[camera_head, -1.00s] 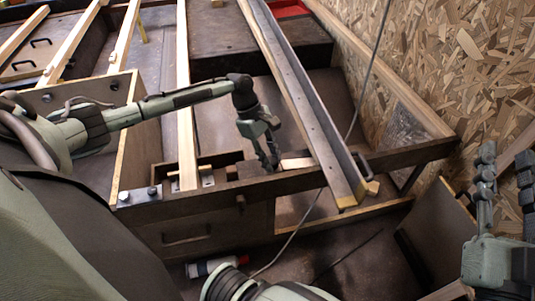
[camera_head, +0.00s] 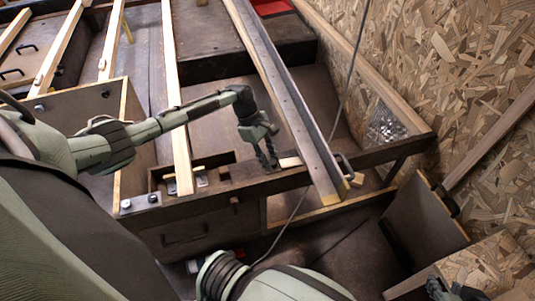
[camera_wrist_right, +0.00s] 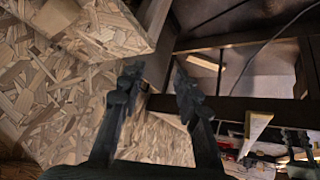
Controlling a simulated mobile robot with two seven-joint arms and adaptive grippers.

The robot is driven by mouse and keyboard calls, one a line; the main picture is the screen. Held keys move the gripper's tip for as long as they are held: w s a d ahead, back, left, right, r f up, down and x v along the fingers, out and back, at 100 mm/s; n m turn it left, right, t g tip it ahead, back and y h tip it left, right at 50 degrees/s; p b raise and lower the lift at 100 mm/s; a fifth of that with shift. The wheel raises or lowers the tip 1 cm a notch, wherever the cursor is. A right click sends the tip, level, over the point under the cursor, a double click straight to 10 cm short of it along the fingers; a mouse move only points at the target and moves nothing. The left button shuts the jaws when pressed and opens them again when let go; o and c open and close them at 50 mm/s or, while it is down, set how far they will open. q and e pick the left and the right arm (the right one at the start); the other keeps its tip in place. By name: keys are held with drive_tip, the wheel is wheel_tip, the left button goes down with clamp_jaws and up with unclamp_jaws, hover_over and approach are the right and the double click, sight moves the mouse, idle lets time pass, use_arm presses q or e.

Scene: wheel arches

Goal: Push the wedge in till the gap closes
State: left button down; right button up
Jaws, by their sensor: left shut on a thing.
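A pale wooden wedge (camera_head: 290,161) lies on the dark front rail, its right end against the long metal-faced beam (camera_head: 290,110). I cannot tell how much gap is left there. My left gripper (camera_head: 269,166) points down, shut on the wedge's left end. A small pale block (camera_head: 357,180) shows on the beam's other side. My right gripper (camera_head: 445,290) is at the lower right corner of the head view, mostly cut off. In the right wrist view its two fingers (camera_wrist_right: 155,82) stand apart with nothing between them.
The dark front rail (camera_head: 225,188) crosses under the beam. A chipboard wall (camera_head: 460,90) closes off the right side, and a chipboard-topped block (camera_head: 490,265) stands near my right gripper. Several pale slats (camera_head: 175,100) lie left.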

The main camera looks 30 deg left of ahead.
use_arm(q)
drive_tip(key=shift+w+r+p, duration=0.15)
drive_tip(key=shift+w+p, duration=0.45)
drive_tip(key=shift+p, duration=0.35)
use_arm(e)
drive_tip(key=s+d+f+g+h, duration=0.1)
drive_tip(key=s+d+f+g, duration=0.2)
drive_tip(key=s, duration=0.5)
drive_tip(key=shift+d+f+m+g+h, duration=0.25)
drive_tip(key=shift+d+g, duration=0.45)
drive_tip(key=shift+d, duration=0.35)
use_arm(q)
drive_tip(key=c, duration=1.3)
unclamp_jaws()
drive_tip(key=shift+d, duration=0.1)
drive_tip(key=shift+o, duration=0.6)
drive_tip(key=shift+s+d, duration=0.1)
drive_tip(key=shift+s, duration=0.05)
use_arm(e)
drive_tip(key=shift+r, duration=0.1)
use_arm(q)
drive_tip(key=v, duration=1.2)
